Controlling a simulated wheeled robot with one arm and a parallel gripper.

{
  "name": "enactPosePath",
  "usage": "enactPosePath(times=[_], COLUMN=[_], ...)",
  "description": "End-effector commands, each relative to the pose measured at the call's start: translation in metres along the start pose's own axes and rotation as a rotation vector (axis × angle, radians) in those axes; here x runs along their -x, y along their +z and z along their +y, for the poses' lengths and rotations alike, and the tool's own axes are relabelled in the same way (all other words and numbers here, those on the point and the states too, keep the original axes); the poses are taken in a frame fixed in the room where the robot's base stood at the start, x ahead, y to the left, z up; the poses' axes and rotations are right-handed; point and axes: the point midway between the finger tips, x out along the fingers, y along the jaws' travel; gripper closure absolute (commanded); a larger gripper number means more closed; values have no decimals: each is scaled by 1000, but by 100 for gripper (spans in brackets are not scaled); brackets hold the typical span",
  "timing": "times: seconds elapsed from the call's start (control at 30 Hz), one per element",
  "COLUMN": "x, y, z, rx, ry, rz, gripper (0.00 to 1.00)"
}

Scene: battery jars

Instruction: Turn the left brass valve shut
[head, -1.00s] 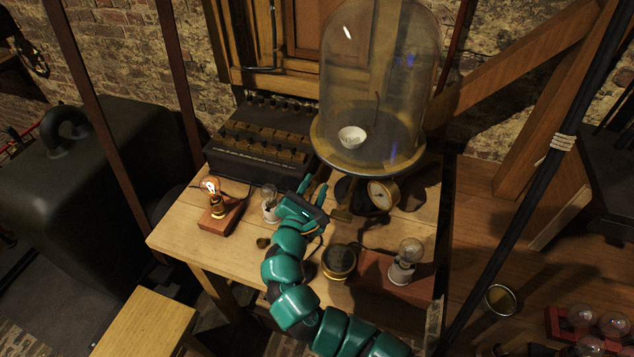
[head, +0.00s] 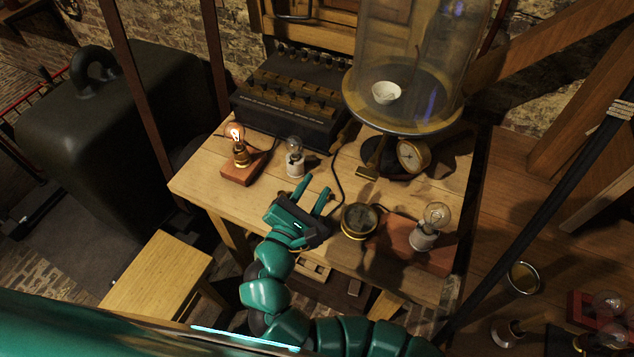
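The glass bell jar (head: 415,55) stands on a dark round plate at the back right of the table. Below the plate's left front is a small brass piece (head: 367,173), possibly the left valve; its handle position is too small to tell. A round brass-rimmed gauge (head: 412,155) sits just right of it. My gripper (head: 313,191) is open and empty over the table's front middle. Its two teal fingers point toward the back, left of and nearer than the brass piece, clear of it.
A lit bulb on a wooden base (head: 240,175) and a bulb in a white socket (head: 294,165) stand left of the brass piece. A brass-rimmed round instrument (head: 359,221) and another bulb (head: 433,222) are right of my gripper. A dark switch box (head: 290,100) fills the back left.

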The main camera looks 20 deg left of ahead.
Motion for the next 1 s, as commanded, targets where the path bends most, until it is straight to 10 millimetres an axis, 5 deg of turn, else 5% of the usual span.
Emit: enactPosePath(times=[0.23,0.37,0.4,0.67,1.0], x=[1,-4,-8,-50,-62], y=[0,0,0,-8,-11], z=[0,-5,-10,-69,-51], rx=[0,0,0,-23,-595], ry=[0,-10,-20,-132,34], rz=[1,-5,-11,-37,-3], gripper=[68,92,100,100,100])
